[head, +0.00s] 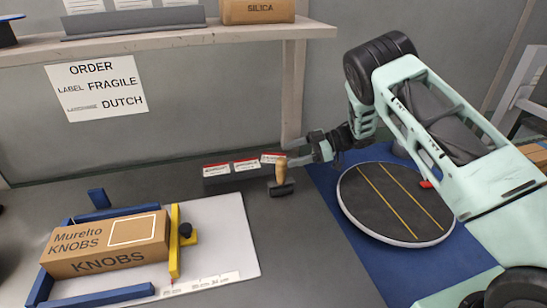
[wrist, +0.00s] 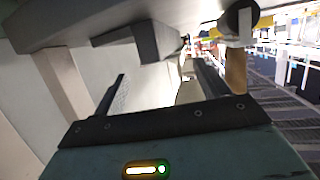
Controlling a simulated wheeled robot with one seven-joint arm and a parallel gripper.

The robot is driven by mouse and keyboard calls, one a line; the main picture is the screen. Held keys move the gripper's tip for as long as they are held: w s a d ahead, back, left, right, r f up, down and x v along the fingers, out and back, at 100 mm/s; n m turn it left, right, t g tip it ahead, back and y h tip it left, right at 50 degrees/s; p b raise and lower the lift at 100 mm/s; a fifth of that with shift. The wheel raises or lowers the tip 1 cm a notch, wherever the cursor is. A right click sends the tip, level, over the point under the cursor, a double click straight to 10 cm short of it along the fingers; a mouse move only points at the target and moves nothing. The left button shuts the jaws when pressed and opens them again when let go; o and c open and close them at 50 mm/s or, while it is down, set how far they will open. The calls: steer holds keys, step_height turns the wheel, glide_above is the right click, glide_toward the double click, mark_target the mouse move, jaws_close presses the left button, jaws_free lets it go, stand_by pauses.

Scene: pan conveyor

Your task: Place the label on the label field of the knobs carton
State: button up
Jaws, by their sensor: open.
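The brown knobs carton (head: 75,262) lies at the lower left of the head view. Its label field (head: 134,230) is a white outlined rectangle on the top face, with no label on it. Several small white labels with red edges (head: 246,165) sit in a row on a dark holder (head: 232,182) near the middle; their print is too small to read. My gripper (head: 288,156) is open at the right end of that row, close to the rightmost label. In the wrist view my gripper's fingers (wrist: 158,85) are apart, with no label seen between them.
A wooden-handled tool (head: 281,172) stands just below my gripper. A yellow clamp (head: 174,242) and blue rails (head: 105,297) surround the carton on a white board (head: 225,235). An order sheet (head: 97,88) reads FRAGILE, DUTCH. A round turntable (head: 395,203) lies right.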

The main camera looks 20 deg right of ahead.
mark_target(272, 157)
steer(key=x, duration=0.2)
steer(key=p+x, duration=0.1)
steer(key=x, duration=0.1)
steer(key=shift+w+a, duration=0.15)
steer(key=shift+w, duration=0.15)
steer(key=c, duration=1.1)
steer(key=shift+c, duration=0.2)
